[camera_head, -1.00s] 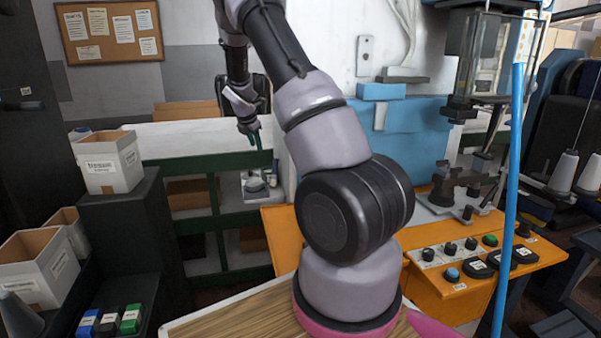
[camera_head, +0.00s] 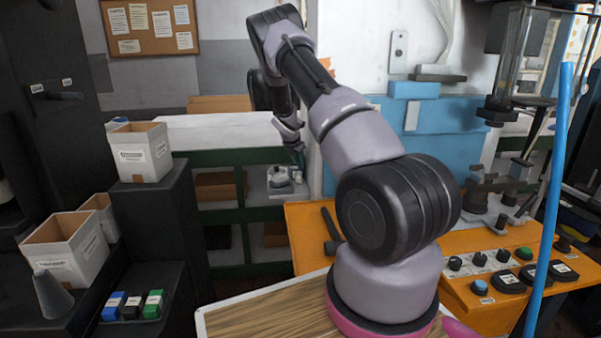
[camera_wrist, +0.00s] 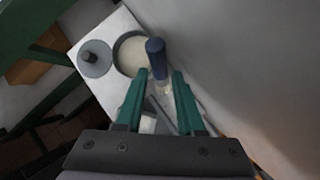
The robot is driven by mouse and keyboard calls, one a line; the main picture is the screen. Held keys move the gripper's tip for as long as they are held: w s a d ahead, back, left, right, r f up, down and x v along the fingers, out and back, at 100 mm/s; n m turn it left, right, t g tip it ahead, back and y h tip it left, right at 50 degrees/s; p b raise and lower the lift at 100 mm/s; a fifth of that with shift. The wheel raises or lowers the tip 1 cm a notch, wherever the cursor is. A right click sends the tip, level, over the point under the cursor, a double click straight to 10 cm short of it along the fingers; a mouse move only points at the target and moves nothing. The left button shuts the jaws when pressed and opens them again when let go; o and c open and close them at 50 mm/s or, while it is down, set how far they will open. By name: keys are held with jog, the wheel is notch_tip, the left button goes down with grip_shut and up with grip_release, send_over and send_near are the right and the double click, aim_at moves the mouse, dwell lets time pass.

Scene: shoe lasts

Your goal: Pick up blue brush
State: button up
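The blue brush (camera_wrist: 155,52) shows in the wrist view as an upright-looking blue handle with a paler lower part. It stands at the edge of a round pot (camera_wrist: 129,55) with pale contents, on a white board (camera_wrist: 112,28). My gripper (camera_wrist: 158,78) is open, with its teal fingers on either side of the brush's lower part. I cannot tell whether either finger touches it. In the head view my gripper (camera_head: 298,158) is just above the white board (camera_head: 292,190); the brush is too small to make out there.
A grey lid with a knob (camera_wrist: 93,58) lies beside the pot. The green-framed shelf (camera_head: 230,158) surrounds the board's area. An orange machine table (camera_head: 300,238) stands to the right, a white wall panel (camera_head: 350,50) behind. White boxes (camera_head: 140,152) stand at left.

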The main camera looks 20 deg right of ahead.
jog(key=shift+x, duration=0.9)
grip_shut()
dwell(0.7)
